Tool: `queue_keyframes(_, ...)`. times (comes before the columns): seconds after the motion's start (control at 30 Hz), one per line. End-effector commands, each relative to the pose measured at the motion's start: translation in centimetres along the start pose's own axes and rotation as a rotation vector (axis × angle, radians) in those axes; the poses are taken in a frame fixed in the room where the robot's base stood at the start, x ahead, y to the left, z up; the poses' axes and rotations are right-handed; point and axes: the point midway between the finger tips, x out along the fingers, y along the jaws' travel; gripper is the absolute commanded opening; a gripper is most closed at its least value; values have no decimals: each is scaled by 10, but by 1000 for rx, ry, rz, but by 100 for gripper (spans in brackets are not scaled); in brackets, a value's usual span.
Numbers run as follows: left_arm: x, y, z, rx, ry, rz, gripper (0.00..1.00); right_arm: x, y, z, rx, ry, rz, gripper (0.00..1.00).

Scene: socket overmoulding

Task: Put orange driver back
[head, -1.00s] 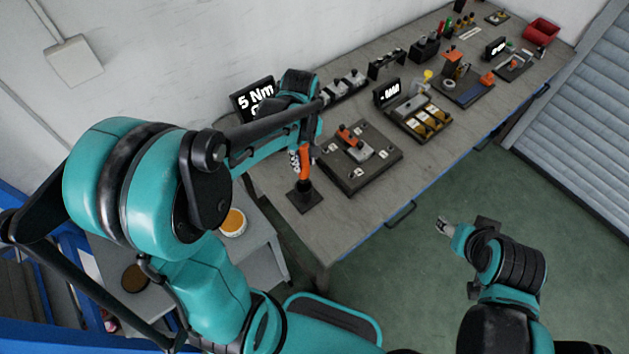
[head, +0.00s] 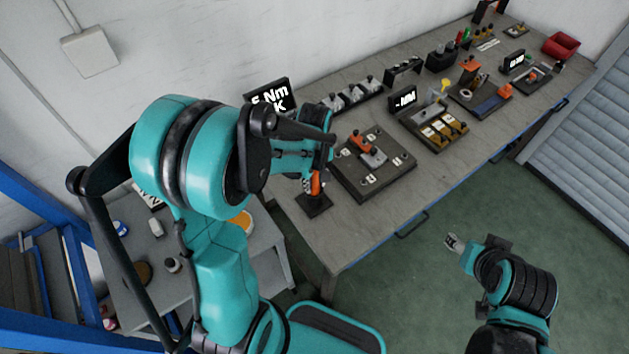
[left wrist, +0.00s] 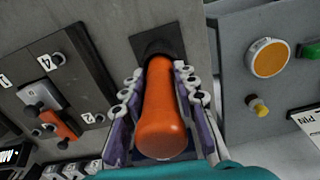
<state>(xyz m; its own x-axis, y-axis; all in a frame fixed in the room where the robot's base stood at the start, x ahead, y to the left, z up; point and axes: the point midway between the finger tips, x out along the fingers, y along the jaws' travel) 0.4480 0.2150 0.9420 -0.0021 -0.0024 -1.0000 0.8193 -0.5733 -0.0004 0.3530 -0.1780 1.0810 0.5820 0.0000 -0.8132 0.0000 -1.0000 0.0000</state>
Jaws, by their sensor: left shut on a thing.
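The orange driver (head: 316,184) is upright at the black stand (head: 314,206) near the table's left front corner. My left gripper (left wrist: 161,100) is shut on the orange driver, which also shows in the left wrist view (left wrist: 163,120), with jointed fingers on both sides of its handle. Its far end meets the dark holder (left wrist: 160,48); how deep it sits is hidden. In the head view the left gripper covers the driver's upper part. My right gripper (head: 453,241) is over the green floor, away from the table; its finger opening is too small to judge.
A dark fixture plate (head: 375,165) with an orange-handled clamp lies right of the stand. A grey side table (head: 262,243) with an orange-topped round container is at the left. Bare table lies in front of the plate.

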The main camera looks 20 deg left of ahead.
Motion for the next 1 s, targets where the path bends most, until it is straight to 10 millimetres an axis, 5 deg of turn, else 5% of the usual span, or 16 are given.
queue_keyframes(0.03,2,0,0,0,0,0,31,2,0,1,0,0,0,54)
queue_keyframes(0.1,1,0,0,0,0,0,49,1,0,1,0,0,0,54)
queue_keyframes(0.5,-5,0,0,0,0,0,49,-4,0,-2,0,0,0,54)
queue_keyframes(1.0,-104,0,0,0,0,0,49,-27,0,-20,0,0,0,54)
